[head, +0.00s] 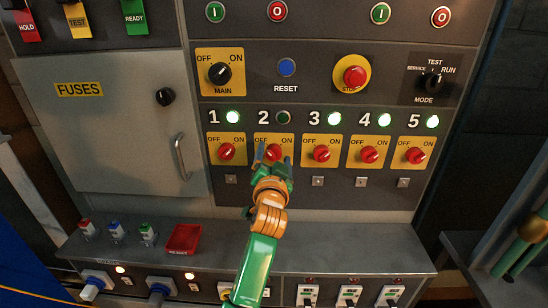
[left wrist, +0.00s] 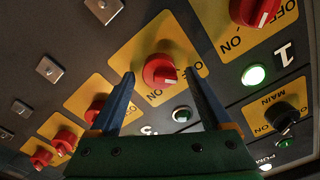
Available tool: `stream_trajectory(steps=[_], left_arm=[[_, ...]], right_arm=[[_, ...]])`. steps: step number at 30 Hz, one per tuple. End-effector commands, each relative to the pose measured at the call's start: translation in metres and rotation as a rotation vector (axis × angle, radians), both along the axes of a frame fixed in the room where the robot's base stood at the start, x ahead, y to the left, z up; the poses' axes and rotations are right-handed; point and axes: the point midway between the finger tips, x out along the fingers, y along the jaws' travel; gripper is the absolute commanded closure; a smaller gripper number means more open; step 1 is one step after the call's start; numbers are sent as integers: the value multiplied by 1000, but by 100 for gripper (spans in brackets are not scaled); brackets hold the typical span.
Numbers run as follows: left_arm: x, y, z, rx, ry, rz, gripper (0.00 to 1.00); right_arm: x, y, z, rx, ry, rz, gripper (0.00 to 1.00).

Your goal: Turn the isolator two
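Isolator two is a red rotary knob (head: 274,151) on a yellow OFF/ON plate, under the number 2. Its lamp (head: 283,117) is dark, while the lamps of 1, 3, 4 and 5 glow. My left gripper (head: 272,158) is right at this knob and hides the lower part of its plate. In the left wrist view the knob (left wrist: 158,71) sits between the tips of the two blue fingers (left wrist: 159,76). The fingers are apart, with gaps on both sides of the knob. The knob's exact angle is hard to tell. My right gripper is not in view.
Isolator one (head: 226,151) and isolator three (head: 321,153) flank the gripper closely. Above are the black MAIN switch (head: 219,74), the blue RESET button (head: 287,67) and the red STOP button (head: 354,76). A ledge below holds a red tray (head: 184,239).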

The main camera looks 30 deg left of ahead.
Motion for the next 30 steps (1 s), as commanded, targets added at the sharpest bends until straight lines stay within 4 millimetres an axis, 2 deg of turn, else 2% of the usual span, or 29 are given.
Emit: stream_trajectory(steps=[7,15,18,30], left_arm=[[-5,-4,-3,0,3,-1,19],[-49,-31,-3,-2,1,-3,19],[-58,-36,-2,-1,2,0,19],[-60,-37,-1,0,2,0,19]], right_arm=[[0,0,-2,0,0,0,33],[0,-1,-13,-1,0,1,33],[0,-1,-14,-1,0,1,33],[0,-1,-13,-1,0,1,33]])
